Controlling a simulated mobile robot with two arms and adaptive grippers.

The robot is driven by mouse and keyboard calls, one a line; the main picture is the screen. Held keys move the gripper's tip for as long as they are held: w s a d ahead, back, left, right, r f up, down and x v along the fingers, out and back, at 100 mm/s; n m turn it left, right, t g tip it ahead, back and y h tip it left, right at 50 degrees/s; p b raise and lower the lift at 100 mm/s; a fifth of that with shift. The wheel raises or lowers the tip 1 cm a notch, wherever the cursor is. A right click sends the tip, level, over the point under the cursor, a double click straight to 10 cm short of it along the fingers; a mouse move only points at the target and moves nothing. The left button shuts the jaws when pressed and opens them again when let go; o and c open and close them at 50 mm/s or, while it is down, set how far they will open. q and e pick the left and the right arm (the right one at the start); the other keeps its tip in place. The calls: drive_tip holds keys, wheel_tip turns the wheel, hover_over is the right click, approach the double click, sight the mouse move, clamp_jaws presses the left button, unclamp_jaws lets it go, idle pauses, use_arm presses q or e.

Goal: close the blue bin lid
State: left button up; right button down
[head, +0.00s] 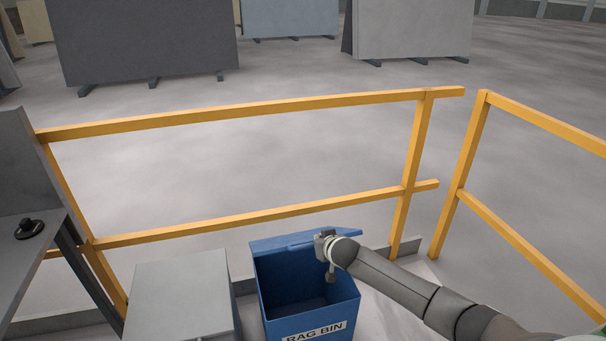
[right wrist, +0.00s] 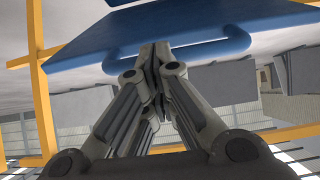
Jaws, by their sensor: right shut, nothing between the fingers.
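The blue bin (head: 309,312), labelled RAG BIN, stands at the bottom centre of the head view with its dark inside visible. Its blue lid (head: 290,239) is raised at the back and seen nearly edge-on. My right gripper (head: 323,241) is at the lid's right part, above the bin opening. In the right wrist view, the gripper (right wrist: 156,55) is shut and empty. Its tips overlap the blue bar handle (right wrist: 205,53) on the lid (right wrist: 200,22); I cannot tell if they touch. My left gripper is not in view.
A grey box (head: 180,290) stands left of the bin. Yellow railings (head: 270,213) run behind the bin and down the right side (head: 530,257). A grey panel with a black knob (head: 29,228) is at far left. Stone slabs (head: 145,40) stand beyond the railing.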

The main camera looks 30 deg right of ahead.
use_arm(q)
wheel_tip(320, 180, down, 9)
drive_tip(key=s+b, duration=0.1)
drive_tip(key=b, duration=0.7)
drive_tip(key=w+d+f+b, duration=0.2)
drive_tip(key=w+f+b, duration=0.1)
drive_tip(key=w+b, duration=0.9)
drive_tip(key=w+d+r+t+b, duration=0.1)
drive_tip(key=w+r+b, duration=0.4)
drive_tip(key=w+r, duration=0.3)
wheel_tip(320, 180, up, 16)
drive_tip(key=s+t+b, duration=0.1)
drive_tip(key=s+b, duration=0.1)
drive_tip(key=b, duration=0.3)
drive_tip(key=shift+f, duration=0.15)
use_arm(e)
drive_tip(key=s+a+f+t, duration=0.1)
drive_tip(key=s+f, duration=0.4)
drive_tip(key=f, duration=0.8)
drive_tip(key=s+a+f+t+h, duration=0.1)
drive_tip(key=s+f+t, duration=0.3)
drive_tip(key=f, duration=1)
drive_tip(key=shift+s+a+f, duration=0.15)
drive_tip(key=shift+s, duration=0.5)
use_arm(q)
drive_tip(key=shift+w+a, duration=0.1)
